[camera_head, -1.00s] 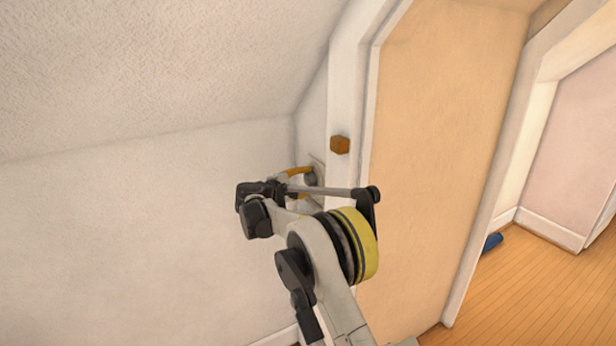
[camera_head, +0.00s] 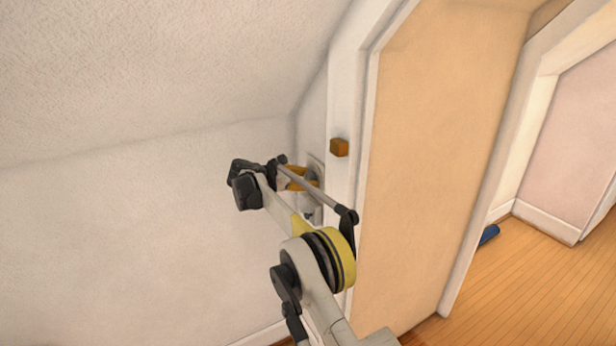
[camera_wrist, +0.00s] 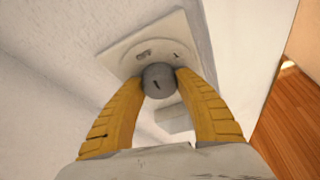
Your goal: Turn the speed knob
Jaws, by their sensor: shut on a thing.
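In the head view my gripper (camera_head: 306,178) is at the plate (camera_head: 317,168) on the narrow wall left of the door frame. The knob is hidden there by the fingers and arm.
A small brown block (camera_head: 339,147) sits on the white door frame just right of the plate. A tan door panel (camera_head: 430,160) is to the right. The sloped ceiling is above. A blue object (camera_head: 489,234) lies on the wooden floor at right.

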